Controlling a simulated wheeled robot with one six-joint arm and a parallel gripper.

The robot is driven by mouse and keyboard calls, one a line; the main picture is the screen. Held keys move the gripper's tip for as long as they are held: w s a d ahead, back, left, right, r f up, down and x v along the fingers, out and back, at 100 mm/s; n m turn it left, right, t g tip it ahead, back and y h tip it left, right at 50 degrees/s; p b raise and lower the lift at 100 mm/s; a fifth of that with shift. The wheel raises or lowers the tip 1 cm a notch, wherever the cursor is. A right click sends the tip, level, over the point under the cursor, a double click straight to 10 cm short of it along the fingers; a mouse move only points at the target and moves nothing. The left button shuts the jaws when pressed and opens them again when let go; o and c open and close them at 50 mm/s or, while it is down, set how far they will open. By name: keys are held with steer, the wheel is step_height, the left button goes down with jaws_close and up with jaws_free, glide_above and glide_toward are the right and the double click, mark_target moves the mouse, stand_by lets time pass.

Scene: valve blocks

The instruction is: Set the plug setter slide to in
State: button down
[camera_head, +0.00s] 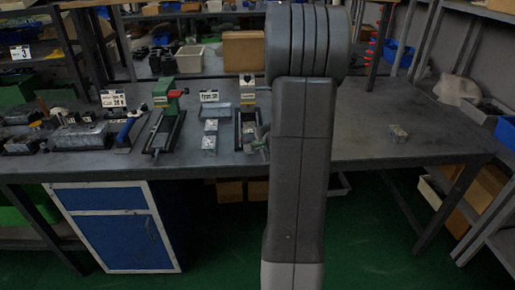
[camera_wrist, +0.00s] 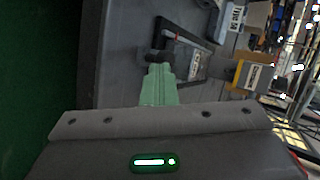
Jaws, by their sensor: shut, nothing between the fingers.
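The likely plug setter is the station with a yellow block and white label (camera_head: 247,82) above a black channel base (camera_head: 239,132), just left of my arm. Its yellow block also shows in the wrist view (camera_wrist: 250,76), with the black frame (camera_wrist: 188,38) beside it. I cannot make out the slide or its position for sure. My gripper (camera_wrist: 158,62) is shut and empty, its tips beside the near end of the black frame; I cannot tell whether they touch it. In the head view my gripper (camera_head: 264,147) is partly hidden by my arm.
A green press with a red part (camera_head: 165,98) stands to the left, near a blue-handled tool (camera_head: 128,128). Small metal blocks (camera_head: 210,134) lie between the stations.

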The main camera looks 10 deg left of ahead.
mark_target(253, 125)
steer(key=w+a+p, duration=0.1)
steer(key=w, duration=0.3)
steer(key=w+a+p, duration=0.1)
steer(key=w, duration=0.3)
steer(key=w+a, duration=0.1)
steer(key=w, duration=0.3)
steer(key=shift+a+p, duration=0.2)
steer(key=shift+p, duration=0.2)
steer(key=shift+r, duration=0.1)
steer(key=shift+w, duration=0.1)
